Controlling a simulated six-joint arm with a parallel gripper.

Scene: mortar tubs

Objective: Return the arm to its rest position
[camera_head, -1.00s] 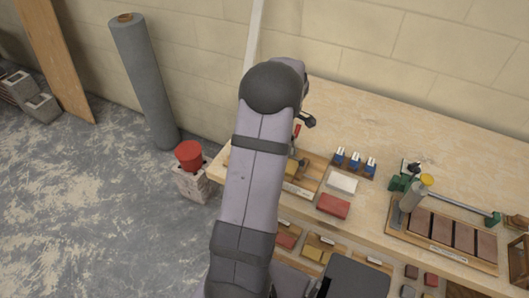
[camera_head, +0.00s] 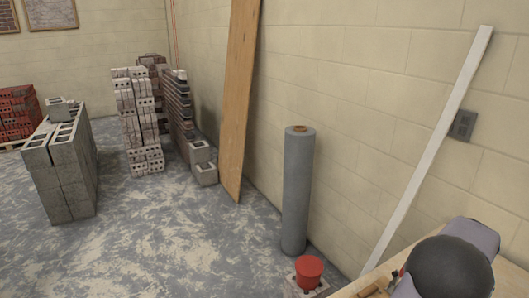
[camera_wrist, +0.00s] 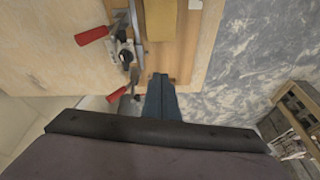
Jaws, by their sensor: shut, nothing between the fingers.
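My gripper (camera_wrist: 160,82) shows in the wrist view as dark blue-grey fingers closed together, with nothing between them. It points over the edge of the wooden bench (camera_wrist: 60,65), near a wooden board or tray (camera_wrist: 203,40). My arm shows only in part at the lower right of the head view, a dark rounded joint over the corner of the bench (camera_head: 378,280). The gripper itself is out of the head view. I cannot tell its height above the bench.
Red-handled tools (camera_wrist: 92,34) and a yellowish block (camera_wrist: 160,20) lie near the fingers.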

